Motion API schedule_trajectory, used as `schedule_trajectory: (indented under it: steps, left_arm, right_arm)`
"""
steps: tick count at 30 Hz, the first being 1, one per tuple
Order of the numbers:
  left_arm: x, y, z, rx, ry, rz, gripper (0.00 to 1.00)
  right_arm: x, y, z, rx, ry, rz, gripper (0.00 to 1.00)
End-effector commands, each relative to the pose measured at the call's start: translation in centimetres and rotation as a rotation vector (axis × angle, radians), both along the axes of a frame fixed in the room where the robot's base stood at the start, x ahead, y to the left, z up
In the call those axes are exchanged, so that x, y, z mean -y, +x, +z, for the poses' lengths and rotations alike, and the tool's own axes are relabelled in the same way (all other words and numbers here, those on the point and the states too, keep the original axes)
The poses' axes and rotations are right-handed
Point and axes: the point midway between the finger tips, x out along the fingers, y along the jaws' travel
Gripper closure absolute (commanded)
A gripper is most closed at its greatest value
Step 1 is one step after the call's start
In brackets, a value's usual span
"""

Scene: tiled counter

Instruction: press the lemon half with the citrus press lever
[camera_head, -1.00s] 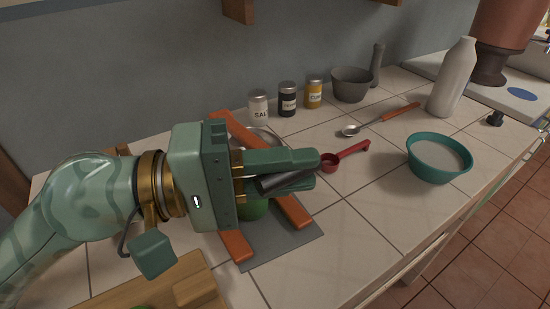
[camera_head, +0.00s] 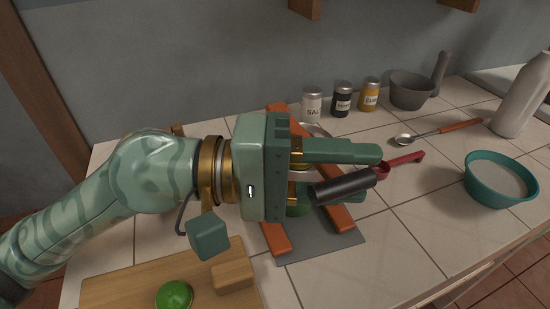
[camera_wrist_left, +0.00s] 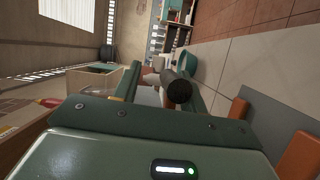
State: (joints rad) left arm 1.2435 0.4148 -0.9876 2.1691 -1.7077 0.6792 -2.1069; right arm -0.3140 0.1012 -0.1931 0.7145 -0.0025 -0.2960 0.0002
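My left gripper (camera_head: 340,172) is over the press, its fingers spread apart. The lever's black handle (camera_head: 346,187) lies by the lower finger and also shows in the left wrist view (camera_wrist_left: 179,92), between the fingers and apart from the left one. The citrus press has orange bars (camera_head: 277,240) and a metal part largely hidden behind my gripper. Another green fruit half (camera_head: 174,295) lies dome up on the cutting board. My right gripper is out of view.
The press stands on a grey mat (camera_head: 325,248). The wooden cutting board (camera_head: 115,292) bears a wooden block (camera_head: 233,279). A red scoop (camera_head: 405,163), teal bowl (camera_head: 487,192), spoon (camera_head: 440,132), jars (camera_head: 342,100) and mortar (camera_head: 408,92) stand beyond. The front right counter is clear.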

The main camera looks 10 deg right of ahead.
Motion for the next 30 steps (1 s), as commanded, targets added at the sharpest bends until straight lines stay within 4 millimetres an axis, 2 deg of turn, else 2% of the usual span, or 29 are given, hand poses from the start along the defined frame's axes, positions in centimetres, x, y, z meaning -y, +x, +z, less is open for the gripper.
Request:
schedule_trajectory:
  steps: [5, 8, 14, 21, 25, 30]
  left_arm:
    - [-0.5, 0.1, 0.0, 0.001, -0.001, 0.002, 0.59]
    - [-1.8, 0.4, -0.1, 0.000, 0.000, 0.003, 0.59]
    - [-6.9, 1.1, -0.3, -0.004, 0.001, 0.006, 0.59]
    - [-12.9, 1.9, -0.2, -0.006, 0.003, 0.004, 0.59]
    - [-15.0, 2.1, 0.0, -0.004, 0.001, 0.002, 0.59]
    - [-16.1, 2.1, 0.2, -0.002, 0.000, 0.000, 0.59]
  right_arm:
    - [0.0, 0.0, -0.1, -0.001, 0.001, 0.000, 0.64]
    - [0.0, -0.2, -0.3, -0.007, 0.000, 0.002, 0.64]
    - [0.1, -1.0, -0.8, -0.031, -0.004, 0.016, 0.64]
    - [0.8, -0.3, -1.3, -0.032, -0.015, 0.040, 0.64]
    - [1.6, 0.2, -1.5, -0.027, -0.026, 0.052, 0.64]
    - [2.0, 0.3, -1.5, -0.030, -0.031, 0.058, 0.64]
